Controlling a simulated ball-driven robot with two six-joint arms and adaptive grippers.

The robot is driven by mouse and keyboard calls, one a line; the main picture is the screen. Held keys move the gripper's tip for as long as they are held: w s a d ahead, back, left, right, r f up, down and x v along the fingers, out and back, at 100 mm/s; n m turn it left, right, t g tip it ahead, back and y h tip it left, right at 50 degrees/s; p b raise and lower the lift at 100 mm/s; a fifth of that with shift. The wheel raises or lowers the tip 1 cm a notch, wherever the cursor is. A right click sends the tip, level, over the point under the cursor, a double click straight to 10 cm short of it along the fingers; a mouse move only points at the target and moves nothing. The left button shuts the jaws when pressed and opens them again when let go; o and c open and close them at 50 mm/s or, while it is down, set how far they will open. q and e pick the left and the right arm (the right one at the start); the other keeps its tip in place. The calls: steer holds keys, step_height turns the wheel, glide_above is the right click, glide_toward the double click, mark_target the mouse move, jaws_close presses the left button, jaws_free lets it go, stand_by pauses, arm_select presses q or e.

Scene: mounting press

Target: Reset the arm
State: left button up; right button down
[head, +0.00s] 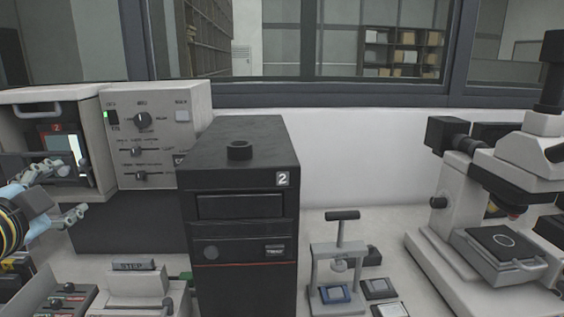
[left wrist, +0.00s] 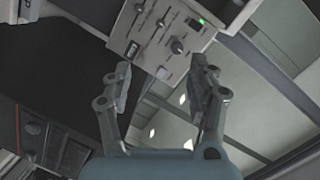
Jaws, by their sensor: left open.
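My left gripper (head: 70,188) is at the left of the head view, in front of the beige control unit and the open-fronted cabinet beside it. Its two fingers are spread with nothing between them. They also show apart and empty in the left wrist view (left wrist: 163,85). My right gripper is in neither view. The small mounting press (head: 340,260) with a black T-handle stands right of the black box, well away from my left gripper. A blue-edged block (head: 335,293) sits on its base.
The beige control unit (head: 160,135) has knobs and a green light. A tall black box (head: 240,220) marked 2 stands mid-table. A microscope (head: 500,180) is at the right. Small dark blocks (head: 378,289) lie beside the press. Low fixtures (head: 130,288) fill the front left.

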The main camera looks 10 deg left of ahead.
arm_select(q)
steer(key=s+d+f+n+g, duration=0.4)
steer(key=s+f+n+g, duration=0.15)
steer(key=s+f, duration=0.35)
steer(key=s+d+f+g+h, duration=0.6)
steer(key=s+d+f, duration=0.3)
steer(key=d, duration=0.4)
steer(key=s+a+f+n+b, duration=0.2)
steer(key=f+b, duration=1)
steer(key=f, duration=2.6)
steer(key=s+a+f+g+b, duration=0.1)
steer(key=s+f+b, duration=0.3)
steer(key=s+f, duration=0.5)
steer(key=s+a+f+g+b, duration=0.1)
steer(key=s+f+b, duration=0.4)
steer(key=s+f, duration=0.4)
step_height(320, 180, down, 7)
steer(key=shift+s+a+r+m, duration=0.1)
steer(key=shift+s+a+m, duration=0.1)
steer(key=shift+m, duration=0.15)
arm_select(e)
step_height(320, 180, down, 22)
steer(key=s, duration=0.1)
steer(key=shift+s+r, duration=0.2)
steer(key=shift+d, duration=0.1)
